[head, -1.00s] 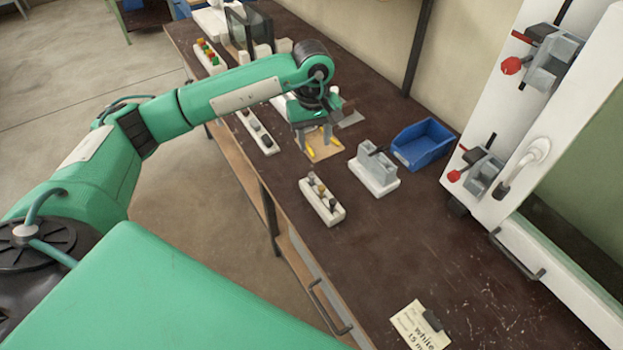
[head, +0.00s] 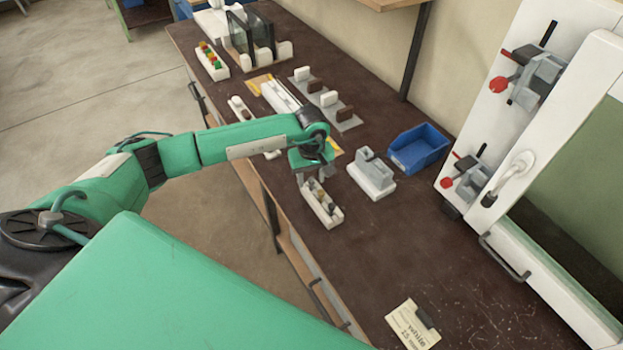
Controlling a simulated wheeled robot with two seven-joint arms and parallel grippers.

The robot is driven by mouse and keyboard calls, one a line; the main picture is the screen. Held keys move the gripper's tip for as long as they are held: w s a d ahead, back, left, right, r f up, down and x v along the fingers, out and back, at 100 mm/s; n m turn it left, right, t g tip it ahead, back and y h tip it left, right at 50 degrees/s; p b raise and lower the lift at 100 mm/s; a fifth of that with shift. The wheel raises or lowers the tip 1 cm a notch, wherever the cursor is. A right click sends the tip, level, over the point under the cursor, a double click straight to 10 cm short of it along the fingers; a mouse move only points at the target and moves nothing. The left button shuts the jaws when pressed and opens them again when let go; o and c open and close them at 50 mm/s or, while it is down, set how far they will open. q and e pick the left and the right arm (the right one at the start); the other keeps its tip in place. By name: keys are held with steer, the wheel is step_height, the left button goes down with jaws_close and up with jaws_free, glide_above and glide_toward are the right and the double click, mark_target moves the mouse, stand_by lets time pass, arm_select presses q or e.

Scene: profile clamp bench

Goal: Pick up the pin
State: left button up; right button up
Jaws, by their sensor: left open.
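Several small pins (head: 321,200), greyish and tan, stand in a white rack (head: 333,219) near the front edge of the dark bench. Which one is the task's pin I cannot tell. My left gripper (head: 313,179) is open, pointing down at the far end of this rack, above or around the pins there. Its fingers partly hide that end, and I cannot tell whether they touch a pin. My right gripper is not in view.
A grey block on a white base (head: 375,186) stands right of the rack, with a blue bin (head: 418,146) behind it. A labelled card (head: 412,325) lies near the front. A white-framed machine (head: 470,190) with red-knobbed clamps bounds the right. The bench between is clear.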

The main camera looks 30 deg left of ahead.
arm_select(q)
steer(key=shift+f, duration=0.85)
jaws_close()
